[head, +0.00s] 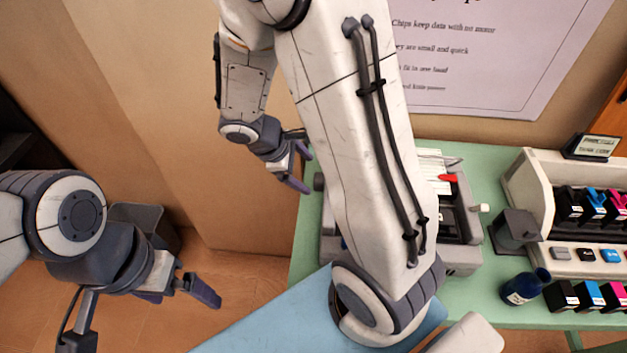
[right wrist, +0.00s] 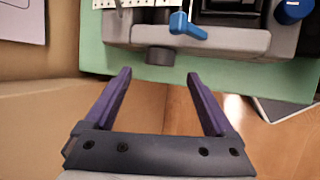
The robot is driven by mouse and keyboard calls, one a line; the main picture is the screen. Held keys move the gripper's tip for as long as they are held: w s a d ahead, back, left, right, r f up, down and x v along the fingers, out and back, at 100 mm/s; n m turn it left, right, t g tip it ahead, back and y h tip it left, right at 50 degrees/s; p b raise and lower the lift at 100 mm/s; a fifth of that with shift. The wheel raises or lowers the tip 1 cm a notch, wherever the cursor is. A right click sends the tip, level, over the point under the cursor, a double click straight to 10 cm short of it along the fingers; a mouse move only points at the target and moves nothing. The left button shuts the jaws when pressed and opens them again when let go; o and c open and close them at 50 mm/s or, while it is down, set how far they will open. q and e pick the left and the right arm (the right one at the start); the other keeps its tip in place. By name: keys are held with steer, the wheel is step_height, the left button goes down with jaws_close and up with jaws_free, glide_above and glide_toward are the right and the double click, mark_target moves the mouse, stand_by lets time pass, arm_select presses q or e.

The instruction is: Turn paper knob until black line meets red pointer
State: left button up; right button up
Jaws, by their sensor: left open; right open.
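The grey printer (head: 462,258) stands on the green table, mostly hidden behind my right arm. A red pointer (head: 447,178) shows near its white paper (head: 430,160). A dark grey knob (head: 319,181) sticks out of its left side; it also shows in the right wrist view (right wrist: 160,56). I cannot make out a black line. My right gripper (head: 303,172) is open and empty, left of this knob. In the right wrist view its fingers (right wrist: 158,76) point at the knob, which lies just beyond and between the tips. My left gripper (head: 180,293) is open and empty over the floor.
To the right are a blue bottle (head: 525,287), loose cartridges (head: 588,297) and a cartridge stand (head: 540,180). A wall rises behind.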

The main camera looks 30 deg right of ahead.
steer(key=b+x, duration=0.1)
steer(key=x, duration=0.4)
steer(key=shift+d+f, duration=0.1)
steer(key=shift+f, duration=0.15)
steer(key=shift+r, duration=0.1)
steer(key=c, duration=1.4)
